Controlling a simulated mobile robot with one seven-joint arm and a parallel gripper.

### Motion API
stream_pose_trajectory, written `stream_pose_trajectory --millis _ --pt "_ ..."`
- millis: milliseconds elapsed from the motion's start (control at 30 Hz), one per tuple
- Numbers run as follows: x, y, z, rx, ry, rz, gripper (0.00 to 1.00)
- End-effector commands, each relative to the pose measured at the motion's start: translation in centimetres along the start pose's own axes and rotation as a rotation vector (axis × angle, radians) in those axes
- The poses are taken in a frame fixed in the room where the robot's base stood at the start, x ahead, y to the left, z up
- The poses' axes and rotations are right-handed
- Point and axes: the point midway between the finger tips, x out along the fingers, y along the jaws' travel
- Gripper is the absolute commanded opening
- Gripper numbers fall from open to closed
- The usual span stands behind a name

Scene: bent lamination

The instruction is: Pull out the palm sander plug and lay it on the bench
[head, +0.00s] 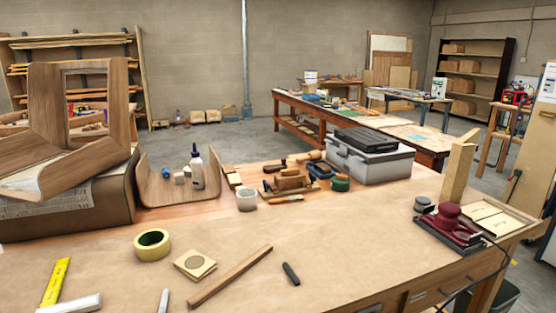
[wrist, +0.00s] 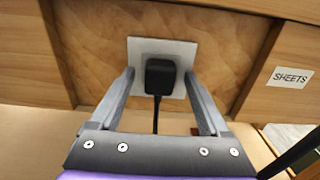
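A black plug (wrist: 160,75) sits in a white square socket plate (wrist: 140,48) in the wrist view, and its cord (wrist: 155,118) hangs straight down. My gripper (wrist: 158,80) is open, with one finger to the left of the plug and one to the right. Gaps show between the fingers and the plug, so it is not held. In the head view the dark red palm sander (head: 450,222) rests on the right end of the wooden bench (head: 345,225), with its black cord (head: 490,262) running over the bench edge. My gripper and the socket are hidden in the head view.
In the wrist view a wooden panel labelled SHEETS (wrist: 290,77) is right of the socket. On the bench, a wood strip (head: 230,276), a black marker (head: 291,273) and a tape roll (head: 152,244) lie towards the front. Bare bench top shows left of the sander.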

Motion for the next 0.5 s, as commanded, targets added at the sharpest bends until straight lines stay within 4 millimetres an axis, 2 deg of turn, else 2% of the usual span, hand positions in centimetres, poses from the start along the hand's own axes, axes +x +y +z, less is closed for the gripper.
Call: stream_pose_trajectory --millis 33,67,400,433,500 --pt "0.0 0.01 -0.01 0.0 0.0 0.0 0.71" --pt "0.0 0.01 -0.01 0.0 0.0 0.0 0.66" --pt "0.0 0.01 0.0 0.0 0.0 0.0 0.04" --pt "0.0 0.01 0.0 0.0 0.0 0.0 0.0" --pt "0.0 0.01 0.0 0.0 0.0 0.0 0.0"
